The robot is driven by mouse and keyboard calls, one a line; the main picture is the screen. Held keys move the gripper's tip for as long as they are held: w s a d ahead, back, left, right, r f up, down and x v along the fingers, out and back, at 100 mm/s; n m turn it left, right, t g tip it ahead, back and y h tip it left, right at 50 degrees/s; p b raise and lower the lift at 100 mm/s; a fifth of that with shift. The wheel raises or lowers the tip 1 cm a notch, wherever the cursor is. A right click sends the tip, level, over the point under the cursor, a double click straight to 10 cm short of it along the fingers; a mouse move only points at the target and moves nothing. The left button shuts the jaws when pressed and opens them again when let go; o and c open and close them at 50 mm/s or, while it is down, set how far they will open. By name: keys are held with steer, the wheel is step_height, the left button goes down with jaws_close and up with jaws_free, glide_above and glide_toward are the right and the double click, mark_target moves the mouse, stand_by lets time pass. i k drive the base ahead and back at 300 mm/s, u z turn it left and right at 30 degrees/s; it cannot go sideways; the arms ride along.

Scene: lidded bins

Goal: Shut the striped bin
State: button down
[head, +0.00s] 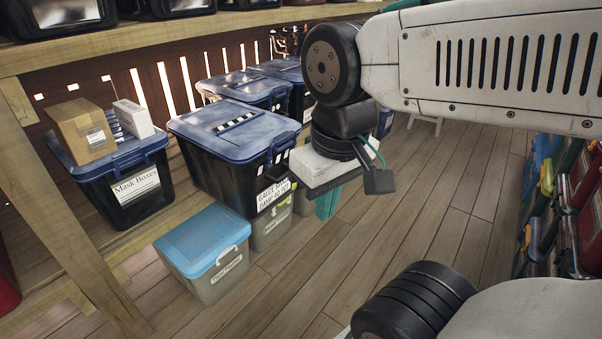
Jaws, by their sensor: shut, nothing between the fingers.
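The bin with a black-and-white striped band on its blue lid (236,122) stands in the middle left of the head view, its body (212,172) black. The lid lies over the bin's top; I cannot tell whether its front right edge is fully seated. A white label with black lettering is on the body's right side. My gripper (327,205) points down to the right of this bin, its teal fingers shut and empty. It looks apart from the bin in the picture, though the depth between them is hard to judge.
A bin labelled "Mask Boxes" (135,192) carries a cardboard box (82,130) and a white box (133,118). A small grey bin with a light blue lid (203,240) stands in front. More blue-lidded bins (243,88) are behind. Wooden floor (440,190) is clear to the right.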

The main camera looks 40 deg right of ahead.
mark_target(250, 190)
steer(key=z, duration=0.35)
steer(key=i, duration=0.85)
steer(key=u, duration=0.7)
